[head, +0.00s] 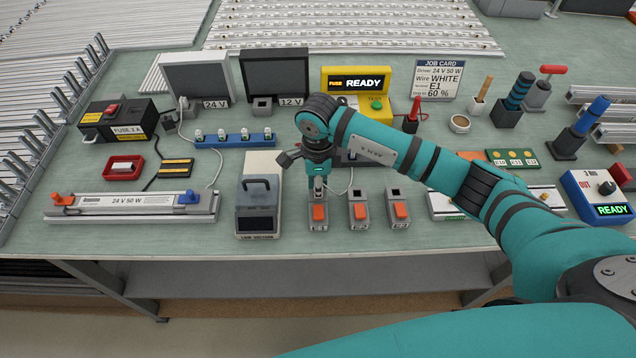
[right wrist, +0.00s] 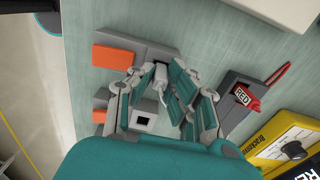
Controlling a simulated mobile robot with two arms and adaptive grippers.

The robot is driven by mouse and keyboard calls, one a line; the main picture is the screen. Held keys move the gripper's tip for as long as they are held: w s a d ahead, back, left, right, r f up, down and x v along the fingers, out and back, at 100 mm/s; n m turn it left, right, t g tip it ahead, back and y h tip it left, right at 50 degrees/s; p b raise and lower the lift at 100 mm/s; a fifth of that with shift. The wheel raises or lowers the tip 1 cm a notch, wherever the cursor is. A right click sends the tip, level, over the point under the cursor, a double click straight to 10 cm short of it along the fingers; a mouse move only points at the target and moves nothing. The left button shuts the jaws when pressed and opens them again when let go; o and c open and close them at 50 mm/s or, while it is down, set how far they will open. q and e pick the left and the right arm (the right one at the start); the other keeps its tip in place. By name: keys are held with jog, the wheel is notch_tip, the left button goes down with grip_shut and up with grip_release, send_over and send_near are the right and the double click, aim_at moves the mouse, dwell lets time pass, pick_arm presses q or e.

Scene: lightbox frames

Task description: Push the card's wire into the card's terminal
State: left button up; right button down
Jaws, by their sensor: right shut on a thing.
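The job card (head: 438,79) reads driver 24 V 50 W, wire WHITE, E1, 60 %. My right gripper (head: 318,182) points down over the left of three grey terminals (head: 318,224) with orange levers. It is shut on the white wire's end (right wrist: 160,78); the thin white wire (head: 345,190) trails off to its right in the head view. In the right wrist view the wire's tip is at the edge of the left terminal (right wrist: 140,52); I cannot tell whether it is inside the opening. My left gripper is not in view.
The middle terminal (head: 359,222) and right terminal (head: 399,220) stand close by on the right. A grey tester-like box (head: 258,215) stands to the left. A red-tipped wire holder (head: 411,118) is behind my arm. The bench's front edge is just before the terminals.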

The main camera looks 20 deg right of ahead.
jog(key=shift+f, duration=0.2)
jog(key=c, duration=1.6)
grip_release()
jog(key=shift+r, duration=0.1)
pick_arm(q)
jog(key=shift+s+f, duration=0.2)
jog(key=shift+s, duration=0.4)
pick_arm(e)
jog(key=shift+o, duration=1.4)
jog(key=shift+r, duration=0.4)
pick_arm(q)
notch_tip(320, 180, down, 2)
jog(key=b, duration=0.2)
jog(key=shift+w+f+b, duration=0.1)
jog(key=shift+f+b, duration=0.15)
jog(key=shift+b, duration=0.05)
pick_arm(e)
notch_tip(320, 180, up, 12)
jog(key=shift+f, duration=0.25)
